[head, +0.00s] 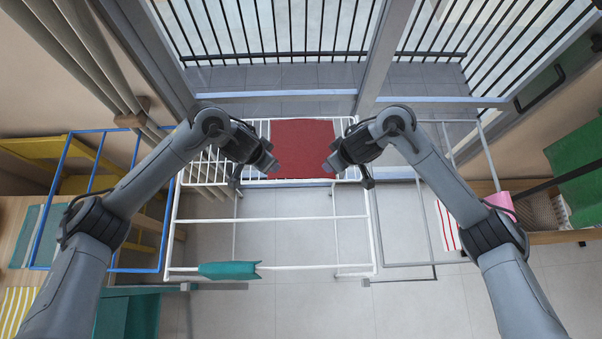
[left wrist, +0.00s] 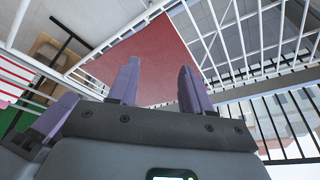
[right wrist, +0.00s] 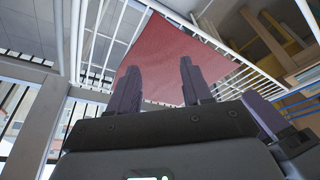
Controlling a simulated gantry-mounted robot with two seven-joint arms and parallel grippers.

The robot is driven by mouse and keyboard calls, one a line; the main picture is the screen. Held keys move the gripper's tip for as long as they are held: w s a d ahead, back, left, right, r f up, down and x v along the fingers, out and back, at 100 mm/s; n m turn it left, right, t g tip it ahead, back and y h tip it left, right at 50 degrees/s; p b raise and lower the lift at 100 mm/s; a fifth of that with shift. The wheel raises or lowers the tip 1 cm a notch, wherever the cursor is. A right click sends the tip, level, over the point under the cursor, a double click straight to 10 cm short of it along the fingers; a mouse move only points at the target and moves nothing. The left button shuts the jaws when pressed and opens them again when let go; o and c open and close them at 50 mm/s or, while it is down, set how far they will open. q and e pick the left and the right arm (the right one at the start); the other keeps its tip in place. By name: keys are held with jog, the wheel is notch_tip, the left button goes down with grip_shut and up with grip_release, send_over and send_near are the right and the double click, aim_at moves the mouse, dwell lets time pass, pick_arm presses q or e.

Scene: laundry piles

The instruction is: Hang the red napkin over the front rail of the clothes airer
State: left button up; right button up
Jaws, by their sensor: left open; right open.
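The red napkin (head: 302,148) lies spread flat on the white wire shelf at the back of the white clothes airer (head: 285,217). My left gripper (head: 262,172) is at its front left edge and my right gripper (head: 342,172) at its front right edge. Both are open, with nothing visible between the fingers. The napkin also shows beyond the fingers in the left wrist view (left wrist: 158,45) and the right wrist view (right wrist: 165,50). I cannot tell whether any finger touches it. The airer's front rail (head: 310,266) is the bar nearest me.
A teal cloth (head: 228,270) hangs on the left part of the front rail; the rail's right part is bare. A blue frame (head: 100,160) stands to the left and a grey frame (head: 405,264) to the right. A red-striped cloth (head: 447,225) hangs at right. Glass doors stand behind.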

aim_at(271, 175)
pick_arm(q)
notch_tip(271, 175, down, 6)
jog(key=shift+s+f, duration=0.1)
jog(key=shift+s, duration=0.05)
pick_arm(e)
jog(key=f, duration=0.6)
jog(key=shift+s, duration=0.2)
pick_arm(q)
jog(key=shift+f, duration=0.5)
pick_arm(e)
jog(key=shift+f, duration=0.65)
pick_arm(q)
jog(key=shift+f, duration=0.2)
pick_arm(e)
jog(key=shift+f, duration=0.2)
pick_arm(q)
grip_shut()
pick_arm(e)
grip_shut()
pick_arm(q)
jog(key=shift+r, duration=0.1)
pick_arm(e)
jog(key=shift+r, duration=0.2)
